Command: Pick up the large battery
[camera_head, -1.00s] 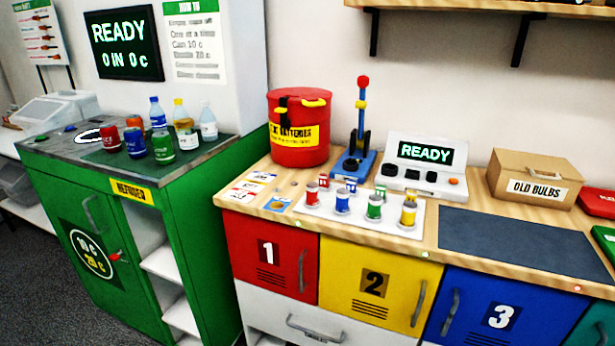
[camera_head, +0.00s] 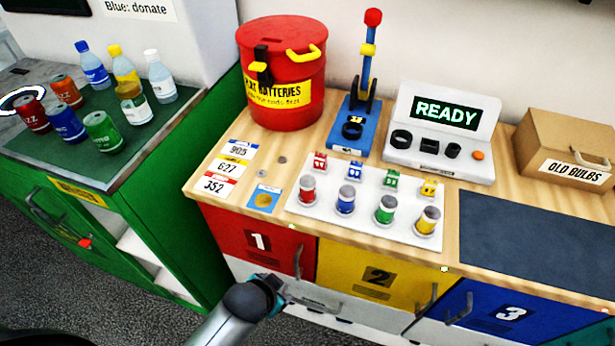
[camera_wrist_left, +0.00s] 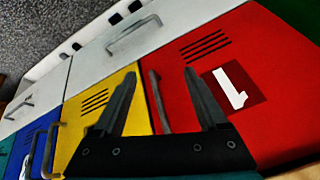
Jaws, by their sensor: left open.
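No thing in view is clearly marked as the large battery. Short silver-topped cylinders in red (camera_head: 307,188), blue (camera_head: 346,199), green (camera_head: 385,209) and yellow (camera_head: 428,220) stand upright on a white tray (camera_head: 365,222) on the wooden counter; I cannot tell whether any is a battery. My left gripper (camera_head: 272,287) is low in front of the counter, below the red door 1 (camera_head: 235,232). In the left wrist view the gripper (camera_wrist_left: 160,82) is open and empty, its fingers spread before the red and yellow fronts. My right gripper is not in view.
A red flat-batteries bin (camera_head: 283,85), a blue stand (camera_head: 352,130), a READY tester (camera_head: 440,135) and an old bulbs box (camera_head: 565,145) stand behind the tray. The dark mat (camera_head: 540,245) is clear. Cans and bottles stand on the green station (camera_head: 170,170) at left.

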